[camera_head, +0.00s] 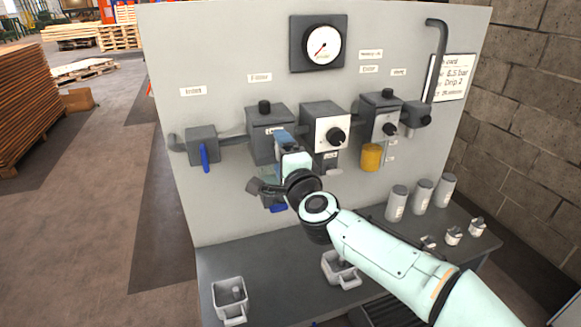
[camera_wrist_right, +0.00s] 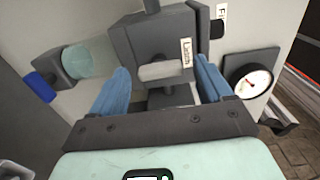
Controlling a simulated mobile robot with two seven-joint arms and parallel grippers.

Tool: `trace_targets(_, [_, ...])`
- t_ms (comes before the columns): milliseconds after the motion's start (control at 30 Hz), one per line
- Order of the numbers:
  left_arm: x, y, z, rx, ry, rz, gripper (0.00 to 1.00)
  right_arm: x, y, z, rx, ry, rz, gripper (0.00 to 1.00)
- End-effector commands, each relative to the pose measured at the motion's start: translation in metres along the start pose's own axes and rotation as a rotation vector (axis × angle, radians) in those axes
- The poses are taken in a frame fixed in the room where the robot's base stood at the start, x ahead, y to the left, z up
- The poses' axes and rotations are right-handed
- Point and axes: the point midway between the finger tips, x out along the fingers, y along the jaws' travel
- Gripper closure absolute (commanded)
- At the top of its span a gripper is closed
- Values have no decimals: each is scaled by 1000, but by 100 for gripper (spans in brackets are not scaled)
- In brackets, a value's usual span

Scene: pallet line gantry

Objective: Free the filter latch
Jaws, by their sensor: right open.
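The filter (camera_head: 266,125) is a dark grey block on the panel with a black knob on top; it also shows in the right wrist view (camera_wrist_right: 130,38). A small light grey tab (camera_wrist_right: 163,71) beside the "Latch" label (camera_wrist_right: 186,53) looks like the latch. A translucent bowl (camera_wrist_right: 88,58) with a blue end piece (camera_wrist_right: 40,86) adjoins the block. My right gripper (camera_head: 285,140) is at the filter and partly covers it in the head view. Its blue fingers (camera_wrist_right: 162,84) are open on either side of the tab; I cannot tell whether they touch it. My left gripper is not in view.
A blue-handled valve (camera_head: 204,157) is left of the filter. A regulator (camera_head: 325,135) and a unit with a yellow bowl (camera_head: 371,157) are to the right. A gauge (camera_head: 322,45) hangs above. Below, the bench (camera_head: 262,262) carries grey cups (camera_head: 229,299) and several canisters (camera_head: 422,197).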

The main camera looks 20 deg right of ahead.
Motion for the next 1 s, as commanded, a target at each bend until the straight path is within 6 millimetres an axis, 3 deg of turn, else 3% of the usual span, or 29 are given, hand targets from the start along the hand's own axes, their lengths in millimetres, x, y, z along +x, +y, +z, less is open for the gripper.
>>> trace_targets(500, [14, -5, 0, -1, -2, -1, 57, -105, -1, -1, 1, 1, -3, 21])
trace_targets(700, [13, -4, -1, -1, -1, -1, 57, -124, -1, 0, 2, 0, -2, 21])
trace_targets(1000, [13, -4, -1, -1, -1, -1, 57, -127, 0, 0, 2, 0, -1, 21])
